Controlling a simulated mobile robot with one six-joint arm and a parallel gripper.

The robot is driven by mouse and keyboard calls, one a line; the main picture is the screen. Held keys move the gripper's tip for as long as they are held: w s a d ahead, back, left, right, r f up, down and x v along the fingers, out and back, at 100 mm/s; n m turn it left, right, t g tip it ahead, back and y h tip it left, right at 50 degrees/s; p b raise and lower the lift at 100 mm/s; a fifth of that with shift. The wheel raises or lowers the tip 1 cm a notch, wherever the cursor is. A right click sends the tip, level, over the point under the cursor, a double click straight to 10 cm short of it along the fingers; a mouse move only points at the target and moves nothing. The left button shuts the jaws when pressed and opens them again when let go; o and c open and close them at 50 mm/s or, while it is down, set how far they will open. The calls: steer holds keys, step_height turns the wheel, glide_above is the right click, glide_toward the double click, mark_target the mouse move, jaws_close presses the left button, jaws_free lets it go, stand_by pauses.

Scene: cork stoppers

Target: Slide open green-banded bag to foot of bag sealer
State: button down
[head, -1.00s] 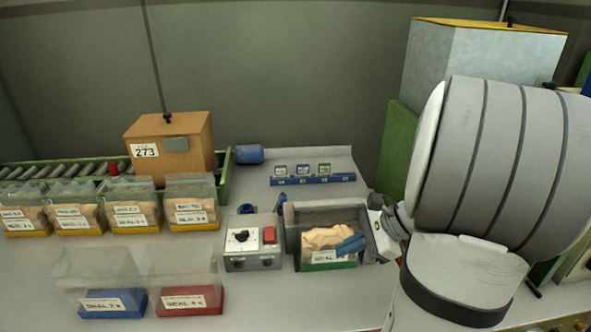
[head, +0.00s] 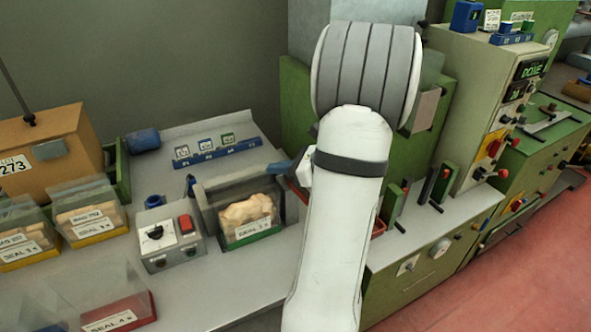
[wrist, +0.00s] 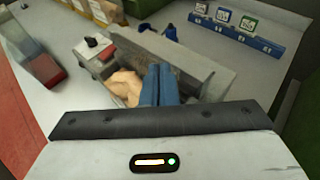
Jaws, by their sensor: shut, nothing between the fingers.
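The green-banded bag (head: 248,218) stands upright with its clear top up and tan corks inside. It sits at the foot of the bag sealer (head: 204,205), in front of its dark grey bar and beside its grey control box (head: 168,244). The bag's corks (wrist: 122,84) also show in the wrist view, partly behind my fingers. My gripper (head: 278,168) has blue fingers pressed together with nothing between them. It is above and to the right of the bag, apart from it in the head view. The sealer's bar (wrist: 190,62) lies beyond the fingers in the wrist view.
Yellow-banded bags (head: 90,212) stand at the left. A red-banded bag (head: 118,310) is at the front left. A cardboard box (head: 42,148) and a blue rack of small labelled blocks (head: 218,152) are behind. Green machines stand at the right. Bench in front of the bag is clear.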

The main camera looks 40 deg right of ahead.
steer(key=x, duration=0.3)
steer(key=shift+w+a+r, duration=0.15)
steer(key=shift+w+a, duration=0.05)
steer(key=shift+w, duration=0.05)
steer(key=shift+d+f, duration=0.1)
steer(key=shift+f, duration=0.4)
steer(key=shift+s, duration=0.1)
steer(key=shift+f, duration=0.1)
steer(key=shift+s+d+f, duration=0.1)
steer(key=shift+s+d, duration=0.15)
steer(key=shift+s, duration=0.55)
